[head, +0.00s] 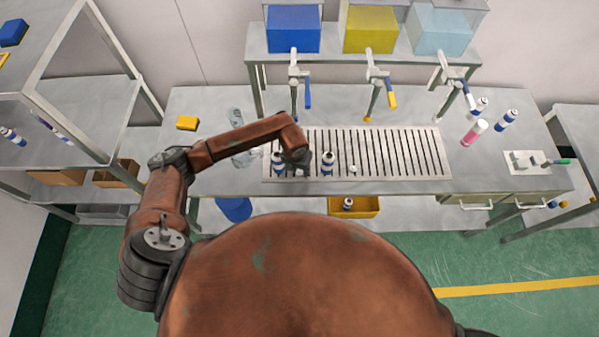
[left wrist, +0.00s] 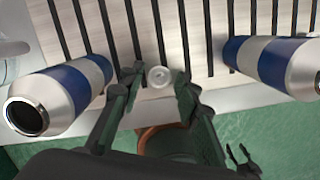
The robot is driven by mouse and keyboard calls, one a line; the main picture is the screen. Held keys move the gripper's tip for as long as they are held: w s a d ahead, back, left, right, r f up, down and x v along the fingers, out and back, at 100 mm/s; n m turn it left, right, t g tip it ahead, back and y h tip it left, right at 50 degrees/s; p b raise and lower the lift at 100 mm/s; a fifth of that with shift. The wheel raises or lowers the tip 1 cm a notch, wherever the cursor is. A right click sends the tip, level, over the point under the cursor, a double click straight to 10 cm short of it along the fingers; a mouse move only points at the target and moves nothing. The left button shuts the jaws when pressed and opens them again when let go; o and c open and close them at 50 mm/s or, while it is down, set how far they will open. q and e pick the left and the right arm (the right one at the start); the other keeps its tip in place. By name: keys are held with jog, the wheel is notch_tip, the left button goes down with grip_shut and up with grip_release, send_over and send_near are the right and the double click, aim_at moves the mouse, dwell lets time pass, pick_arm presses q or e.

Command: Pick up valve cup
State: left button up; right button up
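My left gripper (head: 299,163) is low over the slotted grate, between two blue-and-white aerosol cans. In the left wrist view its dark fingers (left wrist: 160,82) are apart. A small round whitish, translucent valve cup (left wrist: 159,77) shows between the fingertips, with a narrow gap on each side. Whether the cup rests on the grate or a finger touches it is hard to tell. In the head view my gripper hides that spot. One can (head: 278,164) is left of the gripper and another can (head: 328,163) is right of it. My right gripper is not in view.
The grate (head: 400,153) is mostly clear to the right, apart from a small pale piece (head: 353,169). Three dispensing taps (head: 372,85) hang behind it. A yellow bin (head: 368,207) is below the front edge.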

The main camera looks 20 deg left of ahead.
pick_arm(q)
jog(key=c, duration=0.4)
jog(key=shift+c, duration=0.2)
jog(key=shift+r, duration=0.2)
